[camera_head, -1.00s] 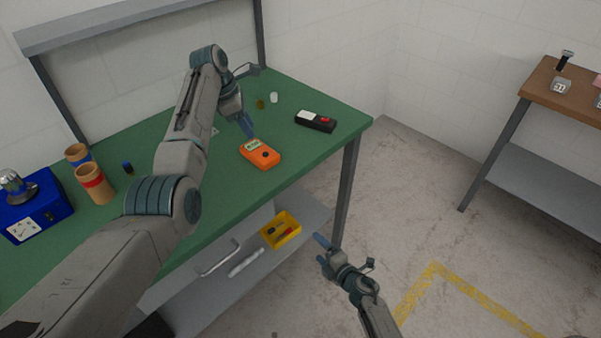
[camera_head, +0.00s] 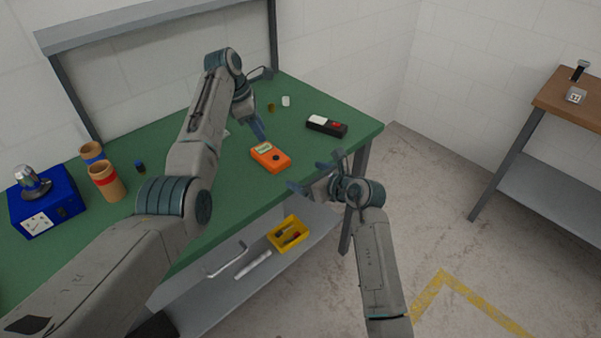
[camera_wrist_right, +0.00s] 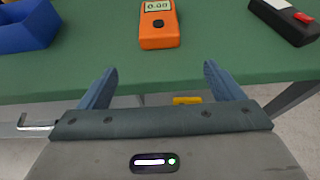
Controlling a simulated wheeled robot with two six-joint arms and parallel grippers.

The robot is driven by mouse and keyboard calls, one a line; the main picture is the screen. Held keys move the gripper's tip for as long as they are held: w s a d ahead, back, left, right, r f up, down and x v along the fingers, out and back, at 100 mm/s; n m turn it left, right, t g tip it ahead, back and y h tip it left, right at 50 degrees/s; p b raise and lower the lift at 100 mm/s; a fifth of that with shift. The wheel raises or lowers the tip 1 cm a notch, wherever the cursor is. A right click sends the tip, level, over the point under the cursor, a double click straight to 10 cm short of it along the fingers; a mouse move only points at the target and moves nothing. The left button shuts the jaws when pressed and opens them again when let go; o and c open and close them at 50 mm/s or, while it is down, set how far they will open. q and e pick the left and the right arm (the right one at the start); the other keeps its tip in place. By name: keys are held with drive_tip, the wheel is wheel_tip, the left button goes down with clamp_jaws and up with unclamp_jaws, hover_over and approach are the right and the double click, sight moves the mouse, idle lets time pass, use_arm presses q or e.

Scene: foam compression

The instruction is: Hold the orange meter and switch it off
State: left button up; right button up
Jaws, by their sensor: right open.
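The orange meter (camera_head: 271,158) lies on the green bench near its front edge. It has a pale display and a black knob; in the right wrist view the meter (camera_wrist_right: 159,28) shows digits lit on its display. My left gripper (camera_head: 259,132) is at the meter's far side, its blue fingers pointing down close to it; whether they are apart is unclear. My right gripper (camera_head: 315,172) is open and empty at the bench's front edge, to the right of the meter. In the right wrist view its fingers (camera_wrist_right: 160,69) are spread, with the meter ahead between them, apart from both.
A black device with a red switch (camera_head: 327,125) lies to the right on the green bench (camera_head: 225,195). Brown cups (camera_head: 106,180) and a blue box (camera_head: 58,206) stand left. A yellow bin (camera_head: 288,234) sits on the lower shelf. Small items lie behind the meter.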

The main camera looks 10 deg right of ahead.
sight(283, 167)
drive_tip(key=x, duration=1)
drive_tip(key=shift+w+a, duration=0.1)
drive_tip(key=shift+a, duration=0.05)
drive_tip(key=c, duration=1)
use_arm(q)
drive_tip(key=shift+c, duration=0.7)
use_arm(e)
drive_tip(key=shift+c, duration=1)
use_arm(q)
clamp_jaws()
drive_tip(key=shift+d+f, duration=0.1)
